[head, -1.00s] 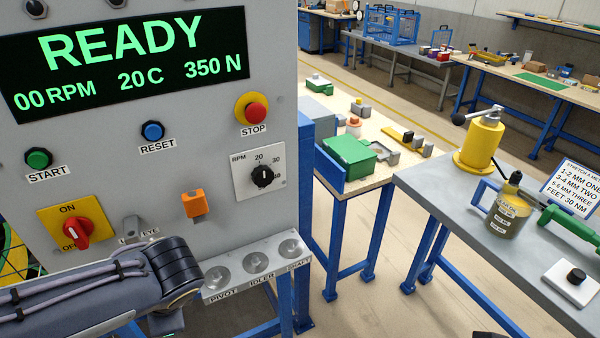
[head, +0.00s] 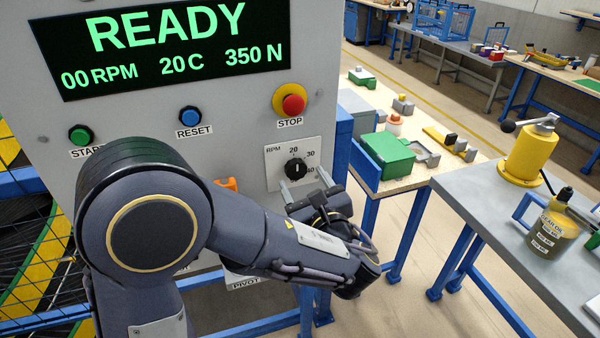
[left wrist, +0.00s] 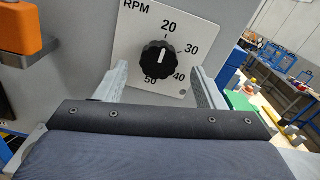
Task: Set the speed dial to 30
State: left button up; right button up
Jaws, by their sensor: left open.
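The speed dial (head: 296,168) is a black knob on a white plate (head: 273,172) marked RPM, on the grey panel. The dial also shows in the left wrist view (left wrist: 157,61), and its white pointer line points up, close to 20; the 30 mark is to its upper right. My left gripper (head: 306,184) is open and empty just below and in front of the dial. In the left wrist view its two fingers (left wrist: 160,70) stand on either side of the knob, apart from it. My right gripper is not in view.
The red STOP button (head: 293,104) sits above the dial, and the blue RESET button (head: 190,117) is to the left. An orange block (left wrist: 27,33) sticks out left of the dial plate. A bench with a green box (head: 386,155) stands to the right.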

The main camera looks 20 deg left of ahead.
aim_at(298, 171)
pick_arm(q)
jog(key=shift+x, duration=1.5)
jog(key=c, duration=1)
jog(key=shift+o, duration=0.2)
jog(key=shift+r+m+p, duration=0.2)
jog(key=shift+m+p, duration=0.8)
jog(key=shift+p, duration=0.25)
jog(key=m+p, duration=0.6)
jog(key=shift+p, duration=0.3)
jog(key=shift+f+m+p, duration=0.15)
jog(key=shift+m+p, duration=1.65)
jog(key=shift+m, duration=0.1)
jog(key=o, duration=1)
jog(key=shift+c, duration=0.2)
